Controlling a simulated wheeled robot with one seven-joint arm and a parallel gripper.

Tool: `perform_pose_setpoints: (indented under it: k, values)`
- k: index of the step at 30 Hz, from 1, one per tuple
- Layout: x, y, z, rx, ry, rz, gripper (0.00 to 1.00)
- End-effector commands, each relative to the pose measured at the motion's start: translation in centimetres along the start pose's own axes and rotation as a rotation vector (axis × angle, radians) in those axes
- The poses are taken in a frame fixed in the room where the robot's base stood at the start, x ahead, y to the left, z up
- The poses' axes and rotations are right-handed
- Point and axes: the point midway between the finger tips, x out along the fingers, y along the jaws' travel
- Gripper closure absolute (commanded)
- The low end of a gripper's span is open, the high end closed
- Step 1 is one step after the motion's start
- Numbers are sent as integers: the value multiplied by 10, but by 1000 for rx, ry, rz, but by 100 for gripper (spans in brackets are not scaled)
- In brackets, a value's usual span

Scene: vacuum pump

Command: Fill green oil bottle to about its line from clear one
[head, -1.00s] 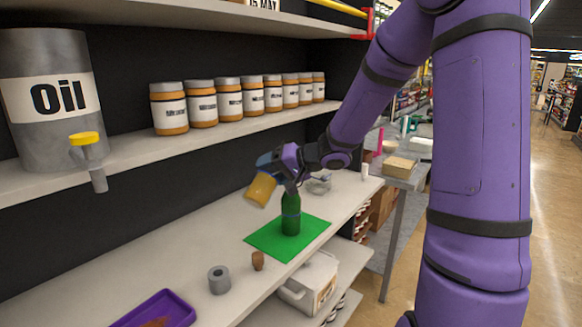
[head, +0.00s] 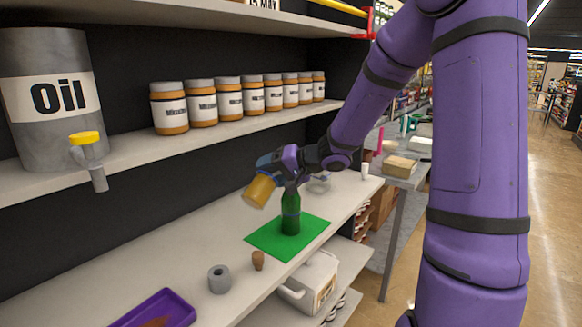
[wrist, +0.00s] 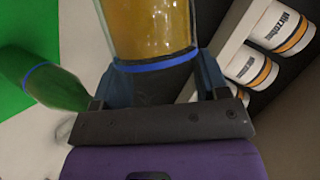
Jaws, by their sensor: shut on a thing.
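A clear bottle (head: 260,191) with amber oil is held tilted by my gripper (head: 272,165), just above and left of the green bottle's top. In the wrist view the clear bottle (wrist: 152,30) shows a blue band near my gripper (wrist: 150,85), which is shut on it. The green bottle (head: 291,217) stands upright on a green mat (head: 264,238). It also shows in the wrist view (wrist: 55,86), with a blue line around it. The clear bottle's mouth is hidden, so I cannot tell whether oil is flowing. The green bottle's oil level is not clear.
A brown cork (head: 258,261), a grey ring (head: 219,279) and a purple tray (head: 176,310) are on the worktop in front. Several jars (head: 202,104) and a large oil can (head: 60,130) line the shelf behind. A white container (head: 312,283) stands below the worktop.

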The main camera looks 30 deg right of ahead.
Motion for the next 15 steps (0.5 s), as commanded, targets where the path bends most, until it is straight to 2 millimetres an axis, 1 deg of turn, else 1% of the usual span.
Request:
perform_pose_setpoints:
  k: [15]
  values:
    - [2, 1, 2, 29, -9, -13, 65]
